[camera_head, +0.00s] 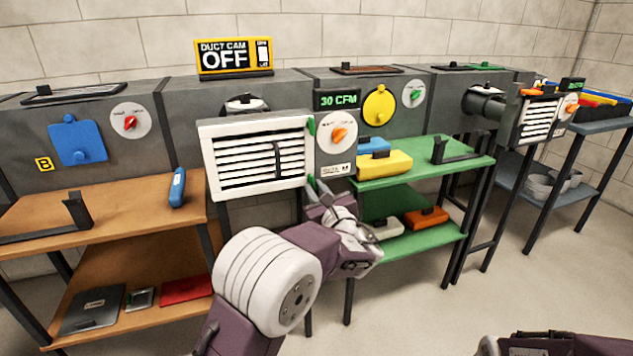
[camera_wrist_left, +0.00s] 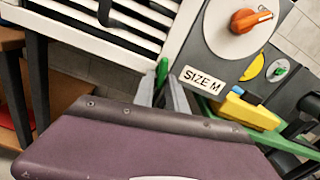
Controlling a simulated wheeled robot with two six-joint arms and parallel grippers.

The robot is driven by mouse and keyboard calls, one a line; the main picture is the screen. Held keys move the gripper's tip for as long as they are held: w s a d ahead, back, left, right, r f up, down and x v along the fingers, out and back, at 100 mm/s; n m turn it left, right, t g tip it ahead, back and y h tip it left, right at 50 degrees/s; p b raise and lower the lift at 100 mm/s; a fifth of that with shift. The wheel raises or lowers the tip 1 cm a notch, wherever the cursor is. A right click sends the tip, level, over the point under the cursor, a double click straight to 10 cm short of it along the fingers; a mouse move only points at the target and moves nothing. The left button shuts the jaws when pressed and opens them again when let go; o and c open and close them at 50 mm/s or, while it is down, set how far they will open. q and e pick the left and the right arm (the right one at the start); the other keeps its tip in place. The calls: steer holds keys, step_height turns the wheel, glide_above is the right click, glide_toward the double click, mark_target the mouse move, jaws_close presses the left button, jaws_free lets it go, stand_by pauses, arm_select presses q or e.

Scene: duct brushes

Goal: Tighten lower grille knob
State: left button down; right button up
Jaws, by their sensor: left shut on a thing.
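The white slatted grille (camera_head: 258,155) is on the front of the grey duct. It has a green knob at its upper right edge (camera_head: 311,127) and a lower green knob at its lower right corner, which shows in the left wrist view (camera_wrist_left: 162,72). My left gripper (camera_head: 314,186) is at that lower right corner, shut on the lower knob. In the left wrist view its fingers (camera_wrist_left: 163,92) stand on both sides of the knob's lower end. My right arm shows only in part at the bottom right of the head view, and its fingertips are out of frame.
An orange dial (camera_head: 339,134) is just right of the grille, under a 30 CFM display (camera_head: 338,99). A green shelf (camera_head: 400,168) with a yellow box (camera_head: 384,165) stands right of my gripper. A brown shelf (camera_head: 125,215) is at left. The floor in front is open.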

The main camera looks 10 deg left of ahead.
arm_select(q)
steer(key=shift+m+p, duration=0.5)
steer(key=shift+m, duration=0.1)
steer(key=c, duration=1.5)
jaws_free()
steer(key=p+v, duration=0.3)
steer(key=v, duration=0.6)
